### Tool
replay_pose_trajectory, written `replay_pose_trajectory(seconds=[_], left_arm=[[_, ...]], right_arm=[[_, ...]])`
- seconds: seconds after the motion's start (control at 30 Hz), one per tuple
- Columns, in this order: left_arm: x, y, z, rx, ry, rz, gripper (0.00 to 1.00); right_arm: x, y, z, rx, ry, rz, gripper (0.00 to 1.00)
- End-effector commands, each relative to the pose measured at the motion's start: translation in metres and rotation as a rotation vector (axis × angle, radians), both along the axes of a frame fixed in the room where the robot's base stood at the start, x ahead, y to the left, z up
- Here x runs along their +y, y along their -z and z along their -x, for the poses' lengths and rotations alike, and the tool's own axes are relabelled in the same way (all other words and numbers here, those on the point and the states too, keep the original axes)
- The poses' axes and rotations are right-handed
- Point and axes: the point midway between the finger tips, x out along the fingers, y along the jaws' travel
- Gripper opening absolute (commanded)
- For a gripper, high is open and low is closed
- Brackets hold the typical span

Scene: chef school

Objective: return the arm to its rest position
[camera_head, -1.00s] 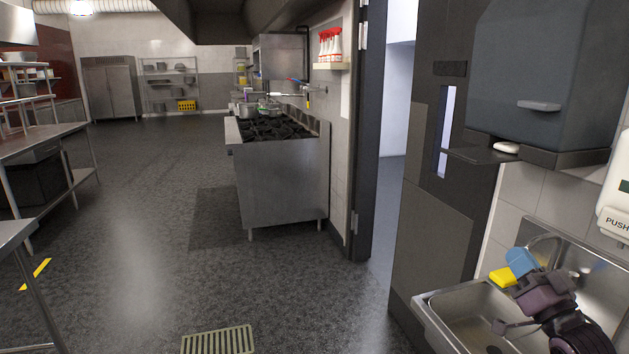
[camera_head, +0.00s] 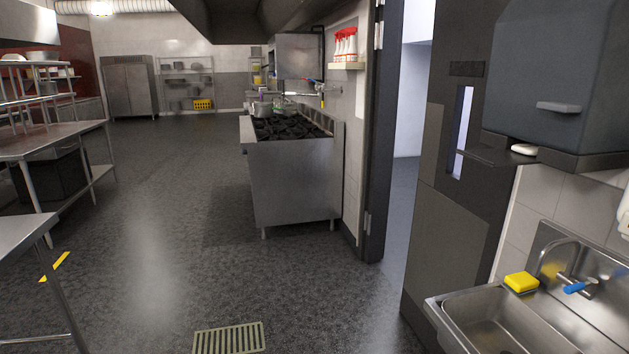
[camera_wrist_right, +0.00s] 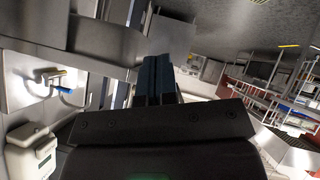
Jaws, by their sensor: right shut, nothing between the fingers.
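My right gripper (camera_wrist_right: 158,80) shows in the right wrist view. Its two dark fingers are together and nothing is between them. It is in free air, with the sink wall to the left of the picture and the kitchen room to the right. Neither gripper nor arm shows in the head view.
A metal sink (camera_head: 452,314) with a yellow sponge (camera_head: 521,282) and a blue-handled tap (camera_head: 577,287) stands at the lower right. A stove (camera_head: 295,190) stands mid-room, steel tables (camera_head: 50,140) at left. The floor (camera_head: 160,240) between is clear.

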Motion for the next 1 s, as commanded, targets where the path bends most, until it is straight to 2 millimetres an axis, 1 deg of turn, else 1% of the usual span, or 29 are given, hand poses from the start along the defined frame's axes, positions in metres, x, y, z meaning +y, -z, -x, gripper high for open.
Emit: replay_pose_trajectory(seconds=[0.03, 0.17, 0.3, 0.4, 0.53, 0.6, 0.7, 1.0], left_arm=[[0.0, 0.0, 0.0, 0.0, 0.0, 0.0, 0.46], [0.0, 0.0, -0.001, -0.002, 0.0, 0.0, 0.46], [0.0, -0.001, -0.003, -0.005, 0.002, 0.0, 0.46], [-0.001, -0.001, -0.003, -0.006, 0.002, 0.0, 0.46], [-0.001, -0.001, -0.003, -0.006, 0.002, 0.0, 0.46], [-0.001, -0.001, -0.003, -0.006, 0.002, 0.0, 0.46], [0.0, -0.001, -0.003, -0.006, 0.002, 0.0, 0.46], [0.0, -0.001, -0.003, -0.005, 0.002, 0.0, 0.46]], right_arm=[[0.008, 0.001, -0.001, -0.007, 0.018, -0.027, 0.0], [0.027, 0.006, -0.003, -0.021, 0.06, -0.087, 0.0], [0.052, 0.009, -0.006, -0.038, 0.115, -0.167, 0.0], [0.073, 0.01, -0.009, -0.051, 0.159, -0.231, 0.0], [0.094, 0.01, -0.014, -0.065, 0.205, -0.297, 0.0], [0.101, 0.01, -0.015, -0.069, 0.22, -0.32, 0.0], [0.106, 0.009, -0.017, -0.073, 0.231, -0.336, 0.0], [0.107, 0.009, -0.017, -0.074, 0.234, -0.338, 0.0]])
